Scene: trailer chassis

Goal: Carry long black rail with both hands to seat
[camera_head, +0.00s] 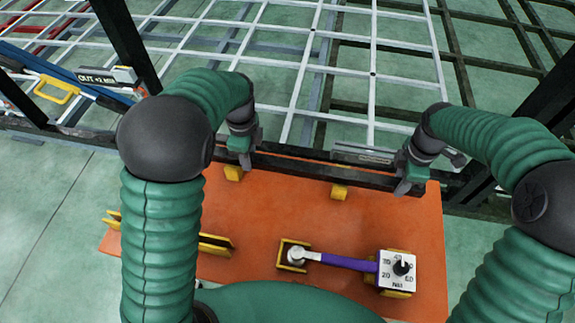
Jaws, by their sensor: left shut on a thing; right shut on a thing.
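The long black rail (310,170) spans left to right along the far edge of the orange table. My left gripper (244,162) is shut on its left part. My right gripper (403,187) is shut on its right part. Two yellow blocks (233,173) (339,193) show just in front of the rail on the table; I cannot tell whether the rail touches them. Behind it is the trailer chassis with a white grid (320,62) and dark beams. Which part is the seat is not clear, and the rail's ends merge with dark frame parts.
The orange table (262,208) holds a purple-handled tool (345,262), a white dial box (398,268) and a yellow holder (215,243). A black post (128,45) stands at left. A blue bar with a yellow handle (57,88) and an "OUT" label lies beyond it.

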